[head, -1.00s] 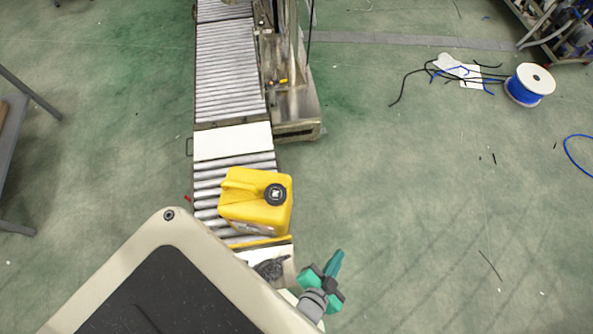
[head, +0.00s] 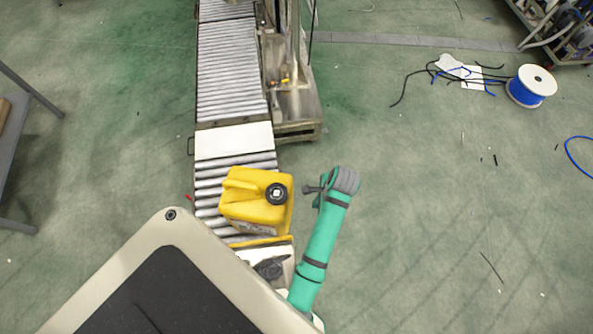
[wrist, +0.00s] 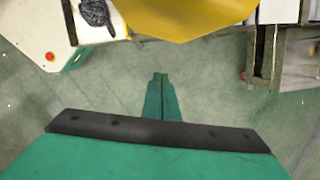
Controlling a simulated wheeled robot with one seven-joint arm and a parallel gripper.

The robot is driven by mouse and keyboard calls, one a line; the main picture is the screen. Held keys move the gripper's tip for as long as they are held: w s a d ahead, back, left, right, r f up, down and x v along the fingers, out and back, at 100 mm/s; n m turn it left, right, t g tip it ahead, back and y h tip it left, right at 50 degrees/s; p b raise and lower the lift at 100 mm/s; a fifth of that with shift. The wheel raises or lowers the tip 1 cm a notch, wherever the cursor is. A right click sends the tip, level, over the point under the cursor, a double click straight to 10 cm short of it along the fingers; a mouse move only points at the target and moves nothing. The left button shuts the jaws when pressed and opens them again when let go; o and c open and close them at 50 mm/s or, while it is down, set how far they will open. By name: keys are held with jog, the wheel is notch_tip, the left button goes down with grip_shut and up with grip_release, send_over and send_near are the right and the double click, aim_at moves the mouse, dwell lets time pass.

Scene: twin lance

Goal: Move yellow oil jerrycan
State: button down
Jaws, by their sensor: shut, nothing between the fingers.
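The yellow oil jerrycan (head: 255,201) stands on the rollers of the conveyor (head: 232,75), near its close end. Its black cap (head: 276,193) is on its right side and its handle at the left. In the wrist view, part of the jerrycan (wrist: 185,18) shows at the top edge, and the rest is cut off. My gripper (wrist: 160,78) is shut and empty, its fingertips together over the floor and apart from the jerrycan. In the head view, my green arm reaches up on the jerrycan's right side, and the fingers are hard to make out.
A white plate (head: 233,141) spans the conveyor behind the jerrycan. A metal post machine (head: 293,100) stands beside the conveyor. A dark object (head: 269,268) sits at its close end. A cable spool (head: 530,86) and loose cables lie far right. The floor right of my arm is mostly clear.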

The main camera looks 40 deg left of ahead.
jog(key=s+a+f, duration=0.3)
jog(key=a+f, duration=0.3)
jog(key=f, duration=0.2)
jog(key=shift+s+a+f+g, duration=0.2)
jog(key=shift+s+f+g, duration=0.1)
jog(key=shift+f, duration=0.05)
dwell(0.5)
